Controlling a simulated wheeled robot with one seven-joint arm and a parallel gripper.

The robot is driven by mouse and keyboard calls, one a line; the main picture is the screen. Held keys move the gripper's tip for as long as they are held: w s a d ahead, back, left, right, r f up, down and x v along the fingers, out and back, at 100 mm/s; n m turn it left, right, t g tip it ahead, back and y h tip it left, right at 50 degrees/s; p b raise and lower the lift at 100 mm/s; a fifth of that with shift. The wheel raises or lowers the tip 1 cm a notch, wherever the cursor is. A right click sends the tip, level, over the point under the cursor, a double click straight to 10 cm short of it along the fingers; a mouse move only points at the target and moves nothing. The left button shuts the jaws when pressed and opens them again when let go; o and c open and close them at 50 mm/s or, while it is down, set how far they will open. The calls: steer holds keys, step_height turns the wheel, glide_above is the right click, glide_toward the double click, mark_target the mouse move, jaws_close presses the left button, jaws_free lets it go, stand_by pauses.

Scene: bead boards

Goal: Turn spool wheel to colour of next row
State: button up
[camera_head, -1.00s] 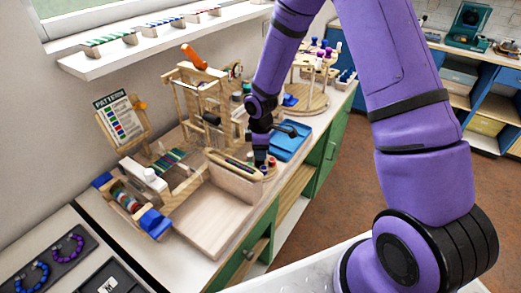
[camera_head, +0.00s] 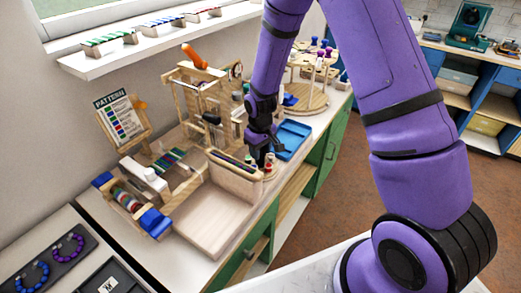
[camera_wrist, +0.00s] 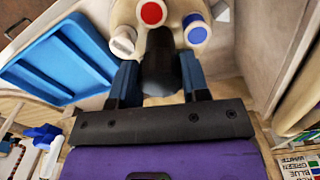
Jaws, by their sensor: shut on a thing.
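The spool wheel shows at the top of the wrist view as a pale wooden body with a white spool end (camera_wrist: 122,42), a red one (camera_wrist: 152,13) and a blue one (camera_wrist: 196,30). My gripper (camera_wrist: 160,78) has its two blue fingers on either side of a dark cylinder (camera_wrist: 160,62) at the wheel and is shut on it. In the head view my gripper (camera_head: 263,158) points down at the small wheel (camera_head: 269,172), largely hiding it, beside the wooden tray. The pattern card (camera_head: 120,118) stands at the left on a wooden stand, with several coloured rows.
A blue tray (camera_head: 291,139) lies just right of my gripper. The wooden open tray (camera_head: 208,222) stands left of the wheel, with the wooden loom frame (camera_head: 200,95) behind. A round wooden stand (camera_head: 308,103) with coloured pegs is farther back. The counter's front edge is close.

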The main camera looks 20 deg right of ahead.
steer(key=shift+m, duration=0.4)
steer(key=o, duration=0.9)
steer(key=shift+r, duration=0.1)
step_height(320, 180, up, 11)
steer(key=shift+f, duration=0.2)
steer(key=shift+r, duration=0.15)
